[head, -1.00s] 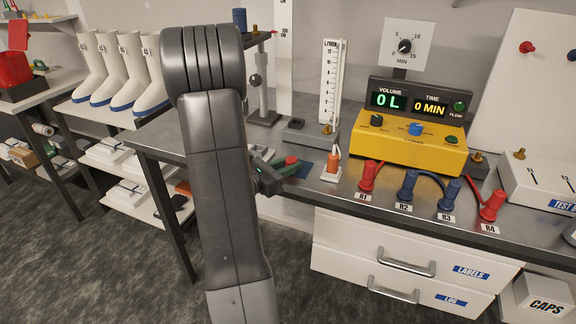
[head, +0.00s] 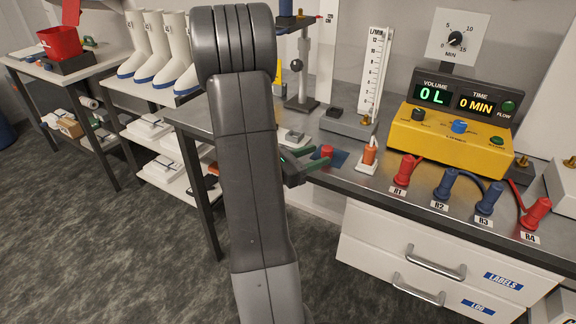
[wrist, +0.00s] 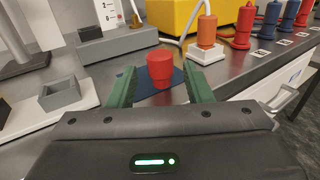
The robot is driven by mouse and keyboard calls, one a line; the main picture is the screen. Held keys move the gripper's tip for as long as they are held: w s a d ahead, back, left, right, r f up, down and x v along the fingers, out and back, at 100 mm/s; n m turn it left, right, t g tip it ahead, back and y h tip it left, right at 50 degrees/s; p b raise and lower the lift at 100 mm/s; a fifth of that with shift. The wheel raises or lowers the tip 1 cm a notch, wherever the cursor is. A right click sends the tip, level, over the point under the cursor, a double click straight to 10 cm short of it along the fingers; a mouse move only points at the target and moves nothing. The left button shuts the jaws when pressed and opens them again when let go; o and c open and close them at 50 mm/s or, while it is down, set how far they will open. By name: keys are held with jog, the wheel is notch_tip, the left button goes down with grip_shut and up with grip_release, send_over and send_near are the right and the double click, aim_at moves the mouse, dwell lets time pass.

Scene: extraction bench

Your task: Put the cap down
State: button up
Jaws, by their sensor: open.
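The red cap (wrist: 160,68) stands upright on a dark blue mat (wrist: 178,77) on the bench. It also shows in the head view (head: 327,151), on the blue mat (head: 341,158) near the bench's front edge. My gripper (wrist: 160,88) is open, with its green fingers apart on the near left and near right of the cap. A gap shows between each finger and the cap. In the head view my gripper (head: 312,160) is level with the cap, and my arm hides part of it.
An orange plug on a white base (head: 369,155) stands just right of the mat. Red and blue plugs (head: 405,170) line the front edge. A grey open box (wrist: 60,95) lies left of my gripper. The flow meter (head: 374,80) and yellow unit (head: 450,140) stand behind.

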aim_at(322, 154)
jog(key=v, duration=0.8)
jog(key=shift+s+a, duration=0.15)
jog(key=shift+a, duration=0.15)
jog(key=x, duration=1.1)
jog(key=shift+d, duration=0.35)
jog(key=shift+w+d+f, duration=0.15)
jog(key=shift+w, duration=0.1)
